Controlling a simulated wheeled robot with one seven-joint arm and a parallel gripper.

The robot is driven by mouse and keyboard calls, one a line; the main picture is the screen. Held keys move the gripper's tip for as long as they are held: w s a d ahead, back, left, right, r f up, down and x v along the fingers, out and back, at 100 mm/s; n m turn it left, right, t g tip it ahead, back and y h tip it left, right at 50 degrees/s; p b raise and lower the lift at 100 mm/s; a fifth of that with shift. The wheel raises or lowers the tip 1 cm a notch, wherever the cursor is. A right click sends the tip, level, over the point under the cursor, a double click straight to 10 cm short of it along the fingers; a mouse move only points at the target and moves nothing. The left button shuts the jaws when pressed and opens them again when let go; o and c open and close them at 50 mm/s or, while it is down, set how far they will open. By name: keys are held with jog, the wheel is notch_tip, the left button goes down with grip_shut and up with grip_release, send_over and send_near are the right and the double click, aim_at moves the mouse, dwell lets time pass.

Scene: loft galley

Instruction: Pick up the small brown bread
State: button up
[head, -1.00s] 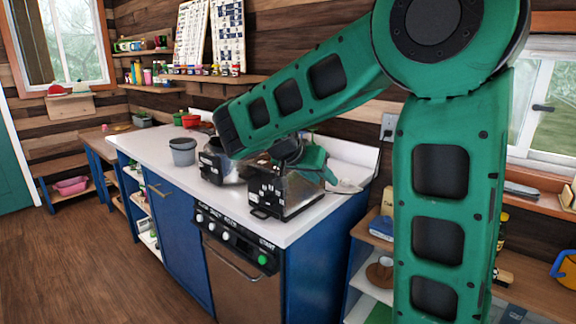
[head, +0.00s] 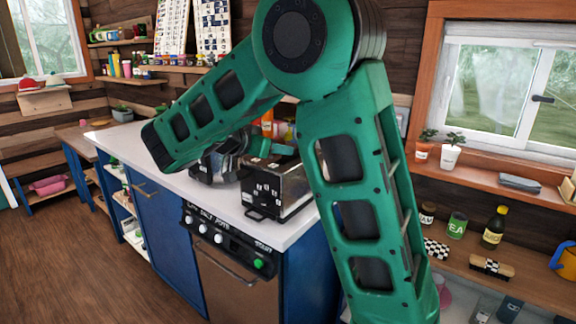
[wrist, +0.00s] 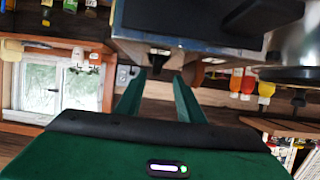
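A small brown rounded shape (wrist: 193,73) shows at the edge of a dark box-like appliance in the wrist view, just beyond my right-hand finger. It may be the bread, but I cannot be sure. My gripper (wrist: 158,82) is open, its two green fingers apart with nothing visible between them. In the head view the appliance (head: 272,190) stands on the white counter. Only a bit of green by the appliance may be my gripper there; my arm and the appliance hide the rest. No bread is distinguishable in the head view.
A metal pot (head: 213,165) stands left of the appliance on the counter (head: 165,160). Bottles (wrist: 265,92) stand close by in the wrist view. At right, a low shelf (head: 535,275) holds jars and a dark bottle (head: 494,228). The floor (head: 95,260) at left is clear.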

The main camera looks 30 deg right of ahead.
jog(key=x, duration=0.4)
jog(key=shift+s+d+r, duration=0.25)
jog(key=shift+r, duration=0.05)
jog(key=shift+w+d+f, duration=0.2)
jog(key=shift+d+f, duration=0.05)
jog(key=shift+d, duration=0.25)
grip_shut()
